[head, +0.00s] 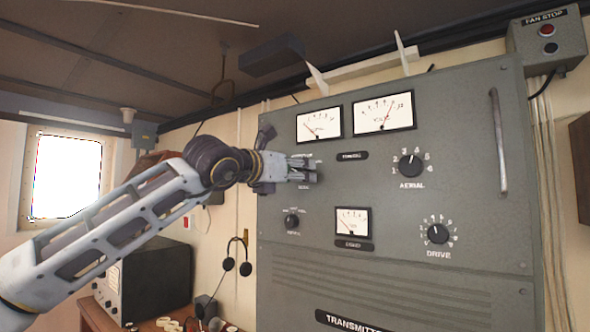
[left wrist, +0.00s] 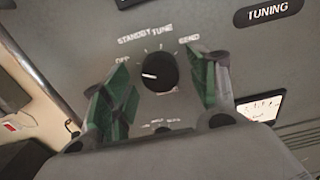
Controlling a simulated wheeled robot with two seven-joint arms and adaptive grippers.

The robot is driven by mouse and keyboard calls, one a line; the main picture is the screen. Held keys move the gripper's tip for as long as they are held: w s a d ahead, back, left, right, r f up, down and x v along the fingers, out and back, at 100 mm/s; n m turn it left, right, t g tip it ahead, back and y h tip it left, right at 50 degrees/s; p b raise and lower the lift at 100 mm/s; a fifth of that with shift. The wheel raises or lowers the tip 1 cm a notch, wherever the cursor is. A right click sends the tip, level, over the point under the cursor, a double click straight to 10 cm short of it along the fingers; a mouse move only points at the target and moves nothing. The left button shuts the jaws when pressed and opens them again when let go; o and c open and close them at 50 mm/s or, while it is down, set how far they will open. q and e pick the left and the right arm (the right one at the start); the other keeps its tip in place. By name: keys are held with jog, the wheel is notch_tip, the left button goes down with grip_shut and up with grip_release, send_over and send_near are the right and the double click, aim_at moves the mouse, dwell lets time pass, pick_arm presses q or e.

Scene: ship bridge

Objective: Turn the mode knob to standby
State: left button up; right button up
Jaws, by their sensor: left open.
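The mode knob (left wrist: 157,72) is a round black knob on the grey transmitter panel (head: 460,115). In the left wrist view, labels OFF, STANDBY, TUNE and SEND arc above it. Its white pointer line points left and slightly up, nearest the OFF side. My left gripper (left wrist: 163,85) is open, with one green-padded finger on each side of the knob; I cannot tell whether either touches it. In the head view my left gripper (head: 308,170) is at the panel's upper left and hides the knob. My right gripper is not in view.
Two meters (head: 384,112) sit above the gripper. A small knob (head: 291,221) lies below it, with another meter (head: 352,222) beside. The AERIAL knob (head: 411,166), DRIVE knob (head: 437,234) and a vertical handle (head: 498,140) are to the right. Headphones (head: 237,258) hang at left.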

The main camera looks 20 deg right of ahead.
pick_arm(q)
jog(key=shift+c, duration=0.2)
jog(key=c, duration=1)
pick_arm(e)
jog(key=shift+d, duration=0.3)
pick_arm(q)
jog(key=shift+m, duration=0.4)
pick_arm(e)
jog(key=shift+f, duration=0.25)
pick_arm(q)
jog(key=m+b, duration=0.2)
jog(key=m, duration=0.4)
jog(key=shift+m+b, duration=0.35)
jog(key=shift+m, duration=0.05)
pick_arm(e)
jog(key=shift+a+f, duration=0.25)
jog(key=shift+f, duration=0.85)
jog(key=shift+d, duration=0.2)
